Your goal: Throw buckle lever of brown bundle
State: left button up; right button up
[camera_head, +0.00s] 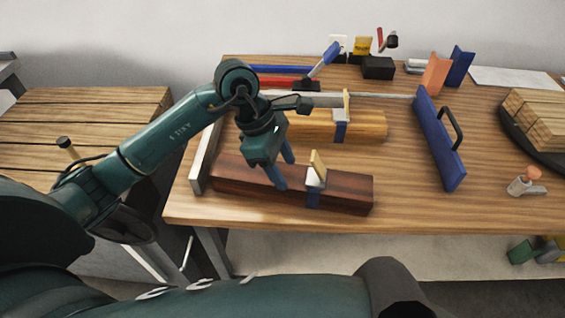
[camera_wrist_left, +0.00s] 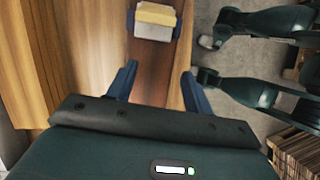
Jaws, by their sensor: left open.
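The brown bundle (camera_head: 345,189) is a dark reddish-brown block lying along the near edge of the workbench. A blue strap with a metal buckle (camera_head: 315,178) wraps it, and a pale wooden lever (camera_head: 319,162) stands up from the buckle. My left gripper (camera_head: 281,172) is open and empty, over the bundle to the left of the buckle. In the left wrist view the blue fingers (camera_wrist_left: 160,82) are spread above the dark wood, and the buckle with its yellowish lever (camera_wrist_left: 154,14) shows ahead of them at the top. My right gripper does not show clearly.
A lighter wood bundle (camera_head: 365,125) with its own strap and lever lies just behind. A blue fence with a black handle (camera_head: 437,140) stands to the right. A round dark tray (camera_head: 511,128) bears stacked wood.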

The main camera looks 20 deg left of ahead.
pick_arm(q)
jog(key=v, duration=1.3)
jog(key=shift+b, duration=0.3)
jog(key=shift+r, duration=0.1)
